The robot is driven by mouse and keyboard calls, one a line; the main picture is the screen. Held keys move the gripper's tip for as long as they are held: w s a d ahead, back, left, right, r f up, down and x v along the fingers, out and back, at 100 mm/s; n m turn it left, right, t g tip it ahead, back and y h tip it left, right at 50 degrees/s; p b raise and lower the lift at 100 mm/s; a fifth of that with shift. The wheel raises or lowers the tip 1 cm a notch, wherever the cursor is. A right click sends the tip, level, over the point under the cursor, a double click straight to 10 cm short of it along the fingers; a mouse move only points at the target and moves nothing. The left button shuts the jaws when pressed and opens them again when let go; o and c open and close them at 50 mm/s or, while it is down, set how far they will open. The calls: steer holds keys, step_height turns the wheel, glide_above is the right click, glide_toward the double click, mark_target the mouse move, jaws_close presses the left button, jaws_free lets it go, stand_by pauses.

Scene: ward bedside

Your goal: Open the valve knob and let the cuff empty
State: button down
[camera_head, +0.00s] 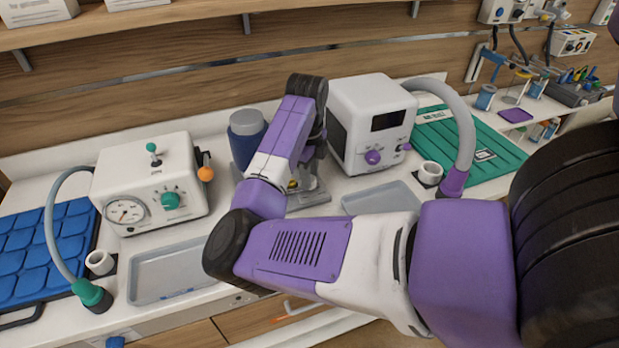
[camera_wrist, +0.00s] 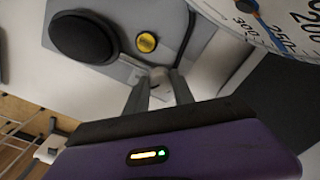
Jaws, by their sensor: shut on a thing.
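My gripper (camera_wrist: 160,92) points down at a grey device (camera_wrist: 112,62), which shows in part behind my arm in the head view (camera_head: 312,196). In the wrist view its two fingers are closed on a small pale knob (camera_wrist: 158,76), seemingly the valve knob, mostly hidden between the fingertips. A large black round part (camera_wrist: 84,36) and a yellow button (camera_wrist: 147,42) sit on the device beside the fingers. A white dial (camera_wrist: 290,14) with large numbers and a blue needle shows in part at the upper right. I cannot make out a cuff for certain.
A white box with a gauge (camera_head: 150,185) stands left, a white box with a dark screen (camera_head: 372,125) behind right. A dark blue container (camera_head: 246,140) stands close to my arm. Grey trays (camera_head: 172,272) (camera_head: 385,200), a blue padded mat (camera_head: 40,245) and a green mat (camera_head: 470,140) flank it.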

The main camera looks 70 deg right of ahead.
steer(key=shift+m, duration=0.8)
steer(key=shift+r+b, duration=0.1)
steer(key=shift+b, duration=0.2)
steer(key=c, duration=1.1)
jaws_free()
step_height(320, 180, up, 8)
steer(key=shift+a+f+b, duration=0.1)
steer(key=shift+f+b, duration=0.05)
steer(key=shift+b, duration=0.35)
